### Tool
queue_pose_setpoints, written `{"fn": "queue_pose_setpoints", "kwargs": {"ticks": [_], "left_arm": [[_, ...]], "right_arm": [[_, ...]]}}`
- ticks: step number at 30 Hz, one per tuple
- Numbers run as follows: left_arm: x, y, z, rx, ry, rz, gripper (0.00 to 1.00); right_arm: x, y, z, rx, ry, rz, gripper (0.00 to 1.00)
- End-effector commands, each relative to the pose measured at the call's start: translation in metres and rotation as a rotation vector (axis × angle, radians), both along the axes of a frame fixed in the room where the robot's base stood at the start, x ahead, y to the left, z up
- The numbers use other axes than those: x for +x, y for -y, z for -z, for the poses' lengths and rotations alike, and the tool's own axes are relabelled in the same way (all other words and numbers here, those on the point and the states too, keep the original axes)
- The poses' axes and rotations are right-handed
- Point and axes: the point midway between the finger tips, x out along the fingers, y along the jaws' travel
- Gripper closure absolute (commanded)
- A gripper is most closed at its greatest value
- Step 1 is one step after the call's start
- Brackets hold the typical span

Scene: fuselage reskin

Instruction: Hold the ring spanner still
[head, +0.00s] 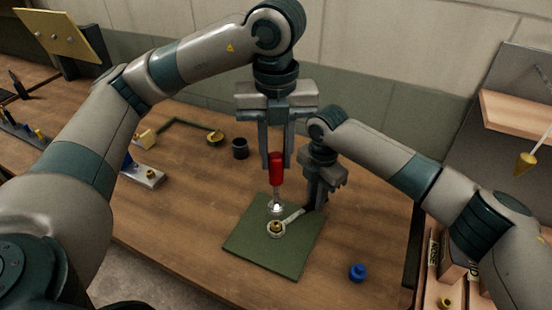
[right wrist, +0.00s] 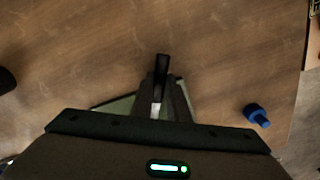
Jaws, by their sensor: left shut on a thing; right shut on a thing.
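The ring spanner (head: 294,216) is silver, and its ring lies around or just over a brass-coloured fastener (head: 276,227) on the green mat. My right gripper (head: 314,206) is shut on the spanner's dark handle, which also shows between the fingers in the right wrist view (right wrist: 162,66). My left gripper (head: 277,160) points down and is shut on a red-handled tool (head: 276,172). That tool is upright, with a silver lower end (head: 276,206) just behind the spanner's ring. I cannot tell whether the tool touches anything below.
The green mat (head: 247,247) lies on the wooden table (head: 190,225). A blue knob (head: 357,271) stands right of the mat, a black cup (head: 240,148) behind it. A metal block with a brass piece (head: 147,176) is at left. A shelf (head: 515,115) rises at right.

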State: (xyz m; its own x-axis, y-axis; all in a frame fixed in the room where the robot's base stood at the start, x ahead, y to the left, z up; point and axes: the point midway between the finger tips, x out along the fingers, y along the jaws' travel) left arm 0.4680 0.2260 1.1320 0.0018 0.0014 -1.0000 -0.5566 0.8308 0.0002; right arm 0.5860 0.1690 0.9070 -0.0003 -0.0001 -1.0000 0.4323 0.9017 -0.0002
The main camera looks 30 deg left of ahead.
Motion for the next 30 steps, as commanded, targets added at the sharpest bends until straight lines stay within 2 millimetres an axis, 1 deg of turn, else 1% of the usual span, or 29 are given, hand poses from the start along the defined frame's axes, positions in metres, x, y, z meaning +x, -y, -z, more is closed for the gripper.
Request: {"fn": "queue_pose_setpoints", "kwargs": {"ticks": [6,7,8,9,18,22,26,30], "left_arm": [[0.0,0.0,0.0,0.0,0.0,0.0,1.0],[0.0,0.0,0.0,0.0,0.0,0.0,1.0],[0.0,0.0,0.0,0.0,0.0,0.0,1.0],[0.0,0.0,0.0,0.0,0.0,0.0,1.0],[0.0,0.0,0.0,0.0,0.0,0.0,1.0],[0.0,0.0,0.0,0.0,0.0,0.0,1.0],[0.0,0.0,0.0,0.0,0.0,0.0,1.0],[0.0,0.0,0.0,0.0,0.0,0.0,1.0]], "right_arm": [[0.0,0.0,0.0,0.0,0.0,0.0,1.0],[0.0,0.0,0.0,0.0,0.0,0.0,0.81],[0.0,0.0,0.0,0.0,0.0,0.0,0.73],[0.0,0.0,0.0,0.0,0.0,0.0,0.64],[0.0,0.0,0.0,0.0,0.0,0.0,0.63],[0.0,0.0,-0.004,0.001,0.0,0.0,0.63],[0.0,0.0,-0.014,0.002,0.001,0.0,0.63],[0.001,0.0,-0.033,0.001,0.002,0.0,0.63]]}}
